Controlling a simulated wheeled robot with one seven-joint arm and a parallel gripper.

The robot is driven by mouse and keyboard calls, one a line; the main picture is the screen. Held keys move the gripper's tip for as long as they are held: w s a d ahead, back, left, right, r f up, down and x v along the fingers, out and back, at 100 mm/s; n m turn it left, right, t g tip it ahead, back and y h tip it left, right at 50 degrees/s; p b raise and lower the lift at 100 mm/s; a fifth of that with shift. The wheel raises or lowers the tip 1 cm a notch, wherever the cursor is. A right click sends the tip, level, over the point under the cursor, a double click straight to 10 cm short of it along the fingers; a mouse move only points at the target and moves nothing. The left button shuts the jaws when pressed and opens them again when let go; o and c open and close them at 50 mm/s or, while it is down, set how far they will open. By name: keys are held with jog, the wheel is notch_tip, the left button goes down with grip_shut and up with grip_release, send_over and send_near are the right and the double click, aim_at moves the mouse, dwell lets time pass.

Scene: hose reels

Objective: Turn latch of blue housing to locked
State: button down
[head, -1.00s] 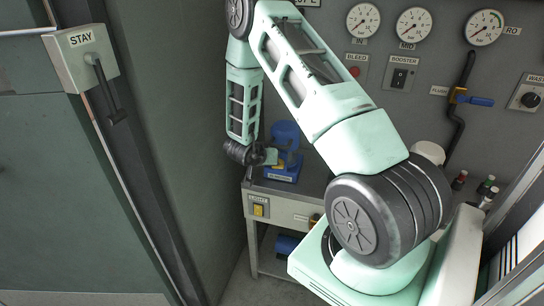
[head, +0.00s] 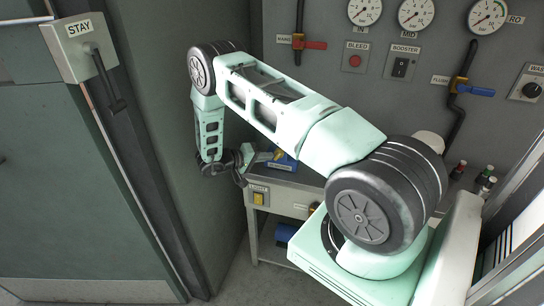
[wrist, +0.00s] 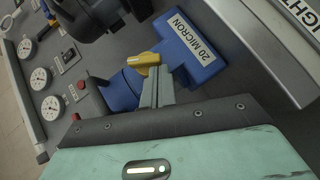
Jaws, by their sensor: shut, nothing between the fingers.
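The blue housing (wrist: 190,45) carries a white "20 MICRON" label and fills the upper middle of the wrist view. Its yellow latch (wrist: 143,59) is a small knob on the blue body. My gripper (wrist: 158,74) is shut and empty, its grey fingertips just beside the latch; I cannot tell whether they touch it. Whether the latch stands at locked is not readable.
The grey bench (head: 300,203) has a yellow switch (head: 258,198) on its front. The panel behind holds gauges (head: 416,13), a red-handled valve (head: 314,45) and a blue-handled valve (head: 477,91). A "STAY" box with a lever (head: 80,45) is at the left.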

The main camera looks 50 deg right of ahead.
jog(key=f+n+g+h+b, duration=0.1)
jog(key=n+h+b, duration=0.1)
jog(key=b, duration=0.1)
jog(key=shift+s+f, duration=0.1)
jog(key=shift+f, duration=0.25)
jog(key=shift+d+b, duration=0.1)
jog(key=shift+b, duration=0.4)
